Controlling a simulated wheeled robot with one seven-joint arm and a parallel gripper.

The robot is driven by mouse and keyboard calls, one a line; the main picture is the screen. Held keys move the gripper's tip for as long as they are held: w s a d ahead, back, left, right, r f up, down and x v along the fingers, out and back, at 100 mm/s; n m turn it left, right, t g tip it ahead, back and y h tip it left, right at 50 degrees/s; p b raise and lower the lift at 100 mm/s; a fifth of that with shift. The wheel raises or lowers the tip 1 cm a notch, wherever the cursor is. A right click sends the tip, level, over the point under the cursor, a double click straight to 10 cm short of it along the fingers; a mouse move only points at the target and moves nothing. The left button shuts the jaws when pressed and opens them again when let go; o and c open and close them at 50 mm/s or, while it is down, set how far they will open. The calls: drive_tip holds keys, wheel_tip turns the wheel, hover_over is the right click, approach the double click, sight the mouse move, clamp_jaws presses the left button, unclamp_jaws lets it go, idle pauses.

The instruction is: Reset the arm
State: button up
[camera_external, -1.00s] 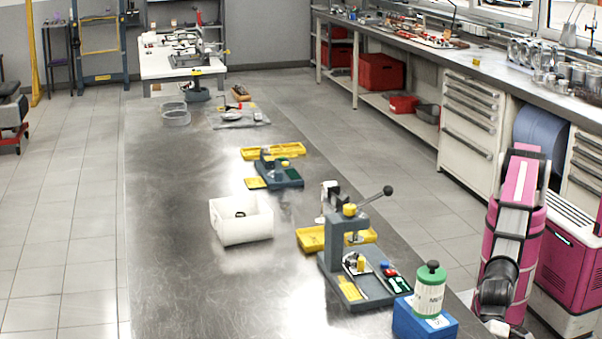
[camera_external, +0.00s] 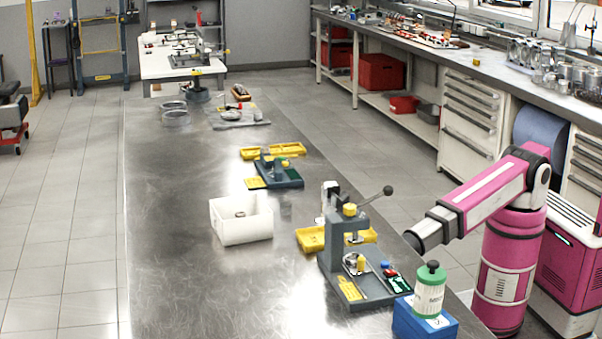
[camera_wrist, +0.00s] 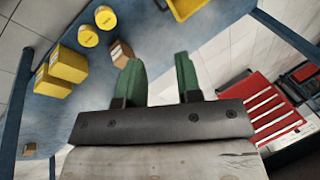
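My pink arm (camera_external: 485,200) stands at the right of the long metal bench in the external view. Its upper part reaches left to a dark joint (camera_external: 425,237) near the bench's right edge, beside the press lever. My gripper cannot be made out in the external view. In the wrist view my gripper (camera_wrist: 160,82) shows two green fingers standing well apart. Nothing is between them.
The metal bench (camera_external: 165,240) carries a white bin (camera_external: 241,221), a grey lever press (camera_external: 335,245), and a green-and-white canister (camera_external: 430,290) on a blue box (camera_external: 408,322). The wrist view shows a blue surface with yellow boxes (camera_wrist: 67,66) and a red drawer unit (camera_wrist: 265,105).

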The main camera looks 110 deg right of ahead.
drive_tip(key=s+d+f+n+g+h, duration=0.1)
drive_tip(key=s+d, duration=0.4)
drive_tip(key=d, duration=0.6)
drive_tip(key=s+d+f+n+g+h, duration=0.1)
drive_tip(key=s+d, duration=0.4)
drive_tip(key=d, duration=0.6)
wheel_tip(320, 180, down, 2)
drive_tip(key=shift+s+d+f+n+g+h, duration=0.3)
drive_tip(key=shift+s+n+g+h, duration=0.15)
drive_tip(key=shift+n, duration=0.45)
drive_tip(key=shift+w, duration=0.1)
